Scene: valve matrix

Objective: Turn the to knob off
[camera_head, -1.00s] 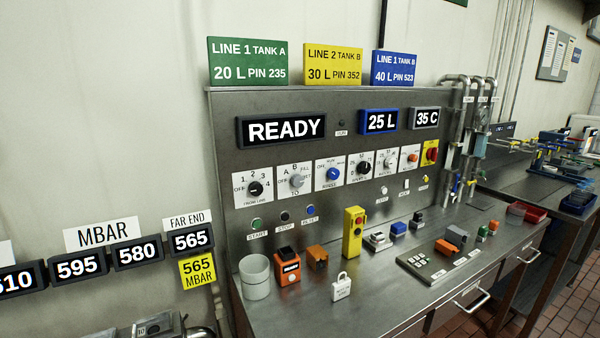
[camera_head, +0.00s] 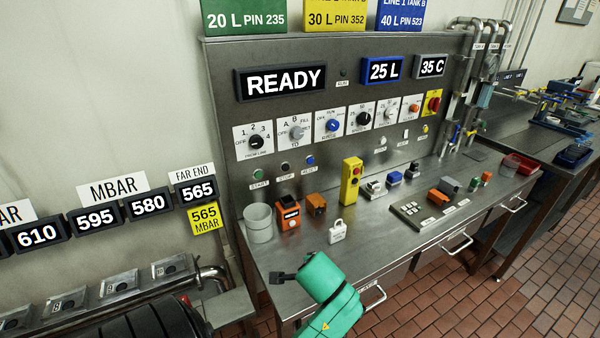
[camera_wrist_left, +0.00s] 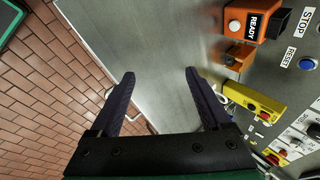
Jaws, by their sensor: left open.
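The TO knob (camera_head: 296,132) is a grey knob on a white plate marked OFF, A, B and FILL. It is second from the left in the row on the steel panel, and its pointer direction is too small to tell. My right gripper is not in view.
The FROM LINE knob (camera_head: 257,142) is left of the TO knob and a blue knob (camera_head: 332,125) is right of it. A grey cup (camera_head: 258,224), an orange box (camera_head: 288,215), a white padlock (camera_head: 337,232) and a yellow button box (camera_head: 351,182) stand on the bench below.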

